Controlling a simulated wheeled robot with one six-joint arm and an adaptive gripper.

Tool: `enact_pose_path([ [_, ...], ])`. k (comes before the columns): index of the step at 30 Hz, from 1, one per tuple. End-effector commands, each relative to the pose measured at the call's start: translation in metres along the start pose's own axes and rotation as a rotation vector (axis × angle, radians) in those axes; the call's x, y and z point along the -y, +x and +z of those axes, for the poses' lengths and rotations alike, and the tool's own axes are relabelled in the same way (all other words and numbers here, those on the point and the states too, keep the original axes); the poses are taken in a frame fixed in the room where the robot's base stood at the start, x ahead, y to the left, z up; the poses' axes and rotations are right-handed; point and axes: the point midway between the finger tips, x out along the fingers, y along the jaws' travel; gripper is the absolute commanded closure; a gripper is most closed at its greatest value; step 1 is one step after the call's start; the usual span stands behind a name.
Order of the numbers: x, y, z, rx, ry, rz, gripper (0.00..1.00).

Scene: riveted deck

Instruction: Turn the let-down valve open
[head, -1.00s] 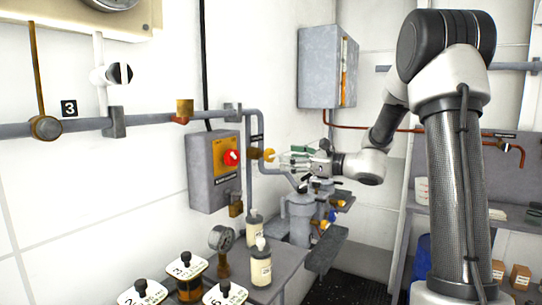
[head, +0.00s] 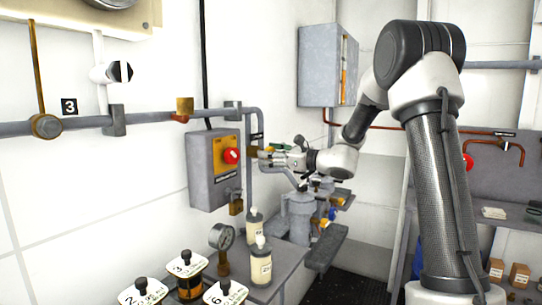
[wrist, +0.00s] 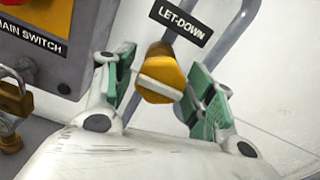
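The let-down valve shows in the wrist view as a yellow-orange knob (wrist: 161,78) with a pale bar across its face, beside a black LET-DOWN label (wrist: 181,20). In the wrist view my gripper (wrist: 166,84) is open, with one green-padded finger on each side of the knob. Gaps show between the pads and the knob. In the head view my gripper (head: 268,155) is at the vertical pipe by the wall, right of the grey switch box; its fingers hide most of the knob there.
The main switch box (head: 208,180) with a red knob (head: 231,156) and a padlock (head: 236,206) is close on the left. Bottles (head: 261,266) and a gauge (head: 221,237) stand below. A grey cabinet (head: 319,66) hangs behind.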

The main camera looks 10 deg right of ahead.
Motion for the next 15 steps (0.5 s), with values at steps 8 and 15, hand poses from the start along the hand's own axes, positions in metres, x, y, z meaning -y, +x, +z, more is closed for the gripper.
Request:
enact_pose_path([
  [8, 0.0, -0.0003, 0.0, 0.0, -0.001, 0.0, 0.83],
  [15, 0.0, -0.0004, -0.0001, 0.0, -0.039, 0.0, 0.83],
])
